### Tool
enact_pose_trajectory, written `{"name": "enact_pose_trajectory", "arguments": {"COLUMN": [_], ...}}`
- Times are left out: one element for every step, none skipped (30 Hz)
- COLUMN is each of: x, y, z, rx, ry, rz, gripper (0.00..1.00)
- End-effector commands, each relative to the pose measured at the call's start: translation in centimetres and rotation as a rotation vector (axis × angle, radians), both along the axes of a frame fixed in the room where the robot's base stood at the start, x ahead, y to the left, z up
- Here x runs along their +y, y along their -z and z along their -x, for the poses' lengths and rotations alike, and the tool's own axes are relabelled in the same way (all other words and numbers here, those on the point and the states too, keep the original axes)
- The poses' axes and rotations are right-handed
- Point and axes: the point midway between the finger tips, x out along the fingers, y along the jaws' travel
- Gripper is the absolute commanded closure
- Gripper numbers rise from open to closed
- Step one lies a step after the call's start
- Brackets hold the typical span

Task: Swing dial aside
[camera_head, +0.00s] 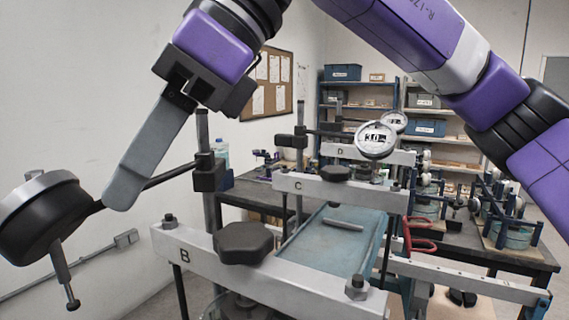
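A dial gauge (42,212) with a dark round body and a stem pointing down is at the far left. It hangs on a dark rod (170,176) from a clamp on an upright post (204,140) of lever frame B (195,250). The dial is out to the left, clear of the frame's beam, its face turned away. My gripper (121,192) points down and left. Its long grey finger overlaps the rod just right of the dial; I cannot tell whether it touches. Only one finger shows clearly, so the opening between fingers is hidden.
A black knob (243,242) sits on beam B. Behind are frame C (350,190) with a dial (376,140) facing me, and frame D (385,153). A blue-grey tray (335,238) lies between the beams. The white wall is on the left.

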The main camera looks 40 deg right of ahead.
Motion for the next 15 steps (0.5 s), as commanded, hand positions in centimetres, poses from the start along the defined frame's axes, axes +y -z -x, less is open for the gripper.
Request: {"name": "enact_pose_trajectory", "arguments": {"x": [0.6,0.8,1.1,1.3,1.5,1.8,1.9,2.1,2.3,2.4,2.5,2.7,2.7,2.8,2.9], "y": [0.0,0.0,0.0,0.0,-0.1,-0.1,-0.1,-0.1,-0.1,-0.1,-0.1,-0.1,-0.1,-0.1,-0.1], "z": [-0.5,-0.8,-1.1,-1.4,-1.8,-2.1,-2.4,-2.7,-3.0,-3.3,-3.5,-3.8,-4.0,-4.3,-4.5], "rx": [0.002,0.002,0.002,0.002,0.002,0.001,0.001,0.001,0.001,0.001,0.001,0.001,0.001,0.001,0.001], "ry": [-0.003,-0.002,-0.002,-0.002,-0.002,-0.001,-0.001,-0.001,-0.001,-0.001,-0.002,-0.001,-0.001,-0.001,0.000], "rz": [-0.001,-0.001,-0.001,-0.002,-0.002,-0.001,-0.001,-0.001,-0.001,-0.001,-0.001,-0.001,-0.001,-0.001,-0.001], "gripper": [1.00,1.00,1.00,1.00,1.00,1.00,1.00,1.00,1.00,1.00,1.00,1.00,1.00,1.00,1.00]}}
